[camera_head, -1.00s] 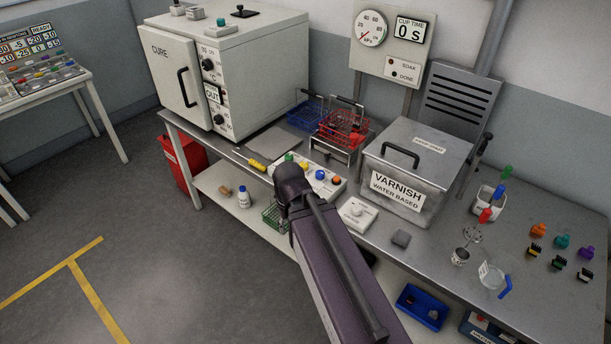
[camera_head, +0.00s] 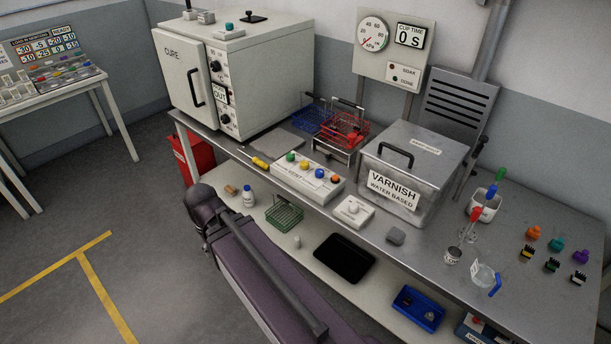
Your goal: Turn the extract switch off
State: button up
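No label reading "extract" is legible, so I cannot tell for sure which control is the extract switch. A slotted grey vent panel (camera_head: 458,105) stands at the back of the bench, with a black lever handle (camera_head: 481,145) at its right side. A small white box with a round pale knob (camera_head: 353,210) sits on the bench in front of the varnish tank. Its setting cannot be read. My purple arm link and dark joint show at the lower left, in front of the bench. My gripper is not in view.
The bench (camera_head: 400,270) holds a control box with coloured buttons (camera_head: 307,178), a varnish tank (camera_head: 412,170), wire baskets (camera_head: 345,130), a cure oven (camera_head: 240,70), a cup with tools (camera_head: 484,208) and small connectors at the right. A lower shelf holds trays.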

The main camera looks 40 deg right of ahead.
aim_at(319, 173)
jog(key=u, duration=0.25)
jog(key=k, duration=1.05)
jog(key=z, duration=1.1)
jog(key=i, duration=1)
jog(key=u, duration=0.05)
